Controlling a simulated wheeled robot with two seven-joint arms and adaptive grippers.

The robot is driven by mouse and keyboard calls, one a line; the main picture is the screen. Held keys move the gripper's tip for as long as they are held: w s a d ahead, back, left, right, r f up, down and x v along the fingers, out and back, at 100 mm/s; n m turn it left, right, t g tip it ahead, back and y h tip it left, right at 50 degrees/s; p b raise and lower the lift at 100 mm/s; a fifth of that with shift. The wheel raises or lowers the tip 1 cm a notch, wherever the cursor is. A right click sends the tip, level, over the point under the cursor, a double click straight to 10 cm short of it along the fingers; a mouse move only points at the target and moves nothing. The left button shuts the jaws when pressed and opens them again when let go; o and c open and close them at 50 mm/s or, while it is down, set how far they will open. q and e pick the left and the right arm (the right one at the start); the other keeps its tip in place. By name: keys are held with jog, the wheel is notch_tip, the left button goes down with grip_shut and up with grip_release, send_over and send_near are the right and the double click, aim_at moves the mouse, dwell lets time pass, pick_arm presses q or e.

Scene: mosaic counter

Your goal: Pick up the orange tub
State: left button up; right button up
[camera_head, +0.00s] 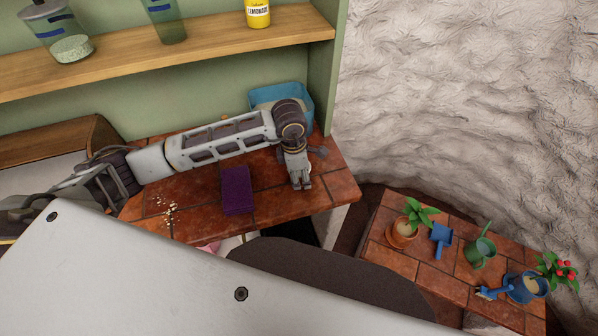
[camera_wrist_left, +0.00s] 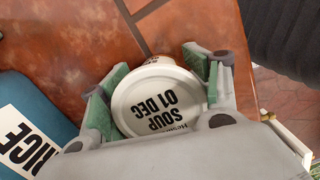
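A round tub with a white lid (camera_wrist_left: 158,103) marked "SOUP 01 DEC" stands on the brown tiles in the left wrist view. My left gripper (camera_head: 300,186) points down over the right part of the counter (camera_head: 190,200). In the left wrist view its green-padded fingers (camera_wrist_left: 160,75) are apart, one on each side of the lid. Whether the pads touch the tub cannot be told. In the head view the tub is hidden by my gripper and arm. My right gripper is out of view.
A blue bin (camera_head: 302,92) stands behind my left wrist; a blue thing labelled "RICE" (camera_wrist_left: 28,135) is close by in the wrist view. A purple block (camera_head: 237,190) and crumbs (camera_head: 168,212) lie left of the gripper. A shelf (camera_head: 200,47) runs above.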

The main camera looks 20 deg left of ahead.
pick_arm(q)
jog(key=shift+r, duration=0.1)
dwell(0.3)
notch_tip(320, 180, up, 8)
jog(key=shift+r+b, duration=0.15)
jog(key=shift+b, duration=0.6)
jog(key=shift+r, duration=0.8)
